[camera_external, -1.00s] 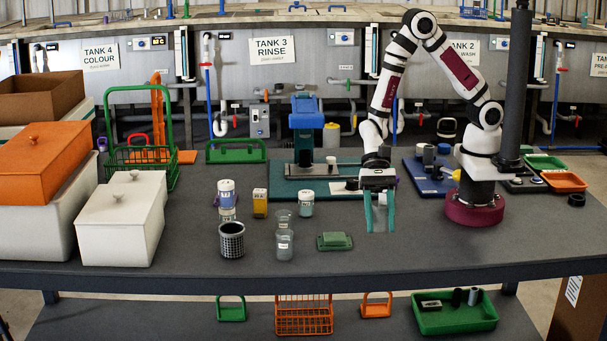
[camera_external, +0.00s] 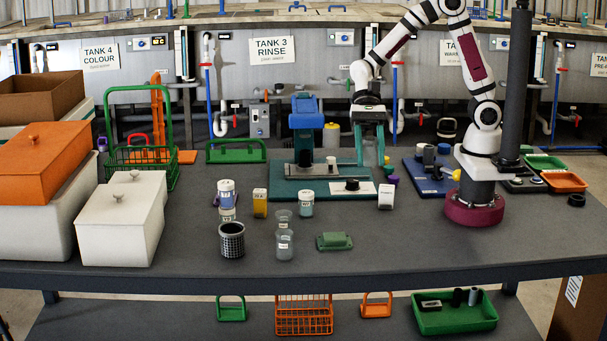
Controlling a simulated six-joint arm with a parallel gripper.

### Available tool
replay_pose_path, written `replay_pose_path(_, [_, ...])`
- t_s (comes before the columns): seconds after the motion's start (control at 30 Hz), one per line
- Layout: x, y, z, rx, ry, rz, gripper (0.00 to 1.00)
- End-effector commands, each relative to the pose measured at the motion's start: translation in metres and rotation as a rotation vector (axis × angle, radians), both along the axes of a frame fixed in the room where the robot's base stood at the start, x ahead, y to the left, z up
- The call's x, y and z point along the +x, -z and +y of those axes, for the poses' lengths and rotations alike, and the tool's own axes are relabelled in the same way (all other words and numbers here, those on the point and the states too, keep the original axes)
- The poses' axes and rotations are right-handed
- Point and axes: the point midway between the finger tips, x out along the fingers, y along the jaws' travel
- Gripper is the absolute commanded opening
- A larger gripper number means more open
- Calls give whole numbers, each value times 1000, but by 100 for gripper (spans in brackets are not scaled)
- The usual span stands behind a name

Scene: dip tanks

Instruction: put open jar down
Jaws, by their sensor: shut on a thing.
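My gripper (camera_external: 369,161) is raised above the bench, at the right end of the teal base of the blue press. Its teal fingers point down and are shut on a pale, greyish see-through thing, apparently the open jar (camera_external: 370,149). The fingers partly hide it, so its rim and contents cannot be made out. It looks clear of the bench surface, though the exact gap is hard to judge.
A black knob-like piece (camera_external: 352,185) lies on a white mat (camera_external: 322,190). A white labelled container (camera_external: 386,196) stands right of it. The blue press (camera_external: 306,125) is close on the left. The front right bench (camera_external: 410,240) is clear.

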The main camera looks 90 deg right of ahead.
Motion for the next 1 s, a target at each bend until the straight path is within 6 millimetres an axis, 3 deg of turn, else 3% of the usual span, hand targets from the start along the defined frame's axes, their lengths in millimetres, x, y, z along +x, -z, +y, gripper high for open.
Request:
replay_pose_path(0.27, [49, 11, -31, 0, 174, 4, 0])
replay_pose_path(0.47, [108, 18, -75, 2, 407, 4, 0])
replay_pose_path(0.57, [147, 21, -110, 1, 579, 2, 0])
replay_pose_path(0.8, [245, 19, -222, 1, 1094, -3, 0])
replay_pose_path(1.0, [287, 10, -291, 2, 1378, -4, 0])
